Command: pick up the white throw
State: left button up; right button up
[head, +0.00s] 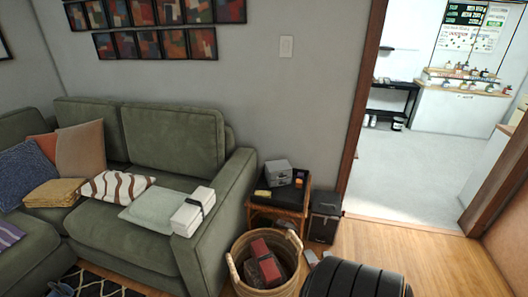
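A white folded bundle with a dark band across it (192,211) looks like the white throw. It is at the right end of the green sectional (172,136), beside the right armrest. Its left side meets a flat pale grey-green piece (148,210), a cushion or folded cloth, on the same seat. I cannot tell whether the bundle overlaps that piece.
Cushions lie left on the sofa, including a brown-white patterned one (115,186). A wicker basket (237,279), small side table (304,205) and black box (325,216) stand right. A dark ribbed rounded object (355,281) fills the bottom. Wooden floor (440,260) is clear by the doorway.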

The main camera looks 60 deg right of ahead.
aim_at(185, 222)
jog(key=z, duration=1.15)
jog(key=i+j+z, duration=0.2)
jog(key=i+j, duration=0.15)
jog(key=i, duration=0.2)
jog(key=i+j+z, duration=0.25)
jog(key=i+j, duration=0.15)
jog(key=i, duration=0.15)
